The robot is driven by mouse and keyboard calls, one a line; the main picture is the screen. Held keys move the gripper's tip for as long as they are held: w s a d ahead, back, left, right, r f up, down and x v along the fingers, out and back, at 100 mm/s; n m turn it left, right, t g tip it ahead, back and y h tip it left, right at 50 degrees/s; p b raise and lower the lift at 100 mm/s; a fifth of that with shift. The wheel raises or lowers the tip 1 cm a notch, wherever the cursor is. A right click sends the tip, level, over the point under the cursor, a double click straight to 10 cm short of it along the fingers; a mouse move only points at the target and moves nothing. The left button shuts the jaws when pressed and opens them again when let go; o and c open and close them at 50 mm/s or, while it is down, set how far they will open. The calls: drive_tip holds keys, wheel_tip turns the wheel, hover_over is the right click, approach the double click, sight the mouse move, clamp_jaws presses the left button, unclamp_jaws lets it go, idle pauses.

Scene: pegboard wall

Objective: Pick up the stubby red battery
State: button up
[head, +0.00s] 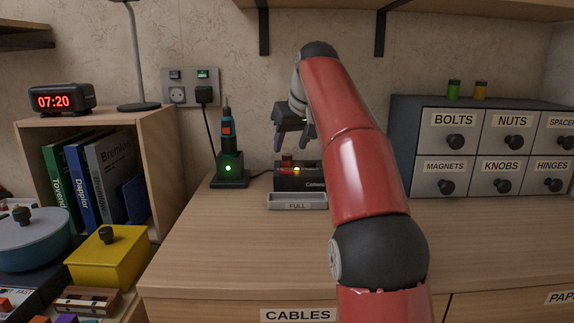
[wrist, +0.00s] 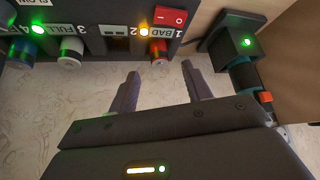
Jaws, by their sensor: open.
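The stubby red battery (wrist: 157,48) sits in the charger (wrist: 100,18) at the bay marked 1 BAD, by an orange light. In the head view the red battery (head: 287,160) shows as a small red and dark top above the charger (head: 296,183). My gripper (wrist: 160,70) is open and empty. In the wrist view its two fingertips point toward the battery, one to each side of its line and short of it. In the head view my gripper (head: 293,140) hangs just above the charger.
A red switch (wrist: 170,17) is by bay 1. A FULL tray (head: 297,206) lies in front of the charger. A screwdriver in its dock (head: 230,170) stands left. Drawers (head: 450,134) stand right.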

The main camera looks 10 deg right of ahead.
sight(288, 155)
drive_tip(key=x, duration=0.3)
drive_tip(key=shift+w+f+b, duration=0.15)
drive_tip(key=shift+f+b, duration=0.05)
drive_tip(key=shift+b, duration=0.15)
clamp_jaws()
drive_tip(key=shift+r, duration=0.15)
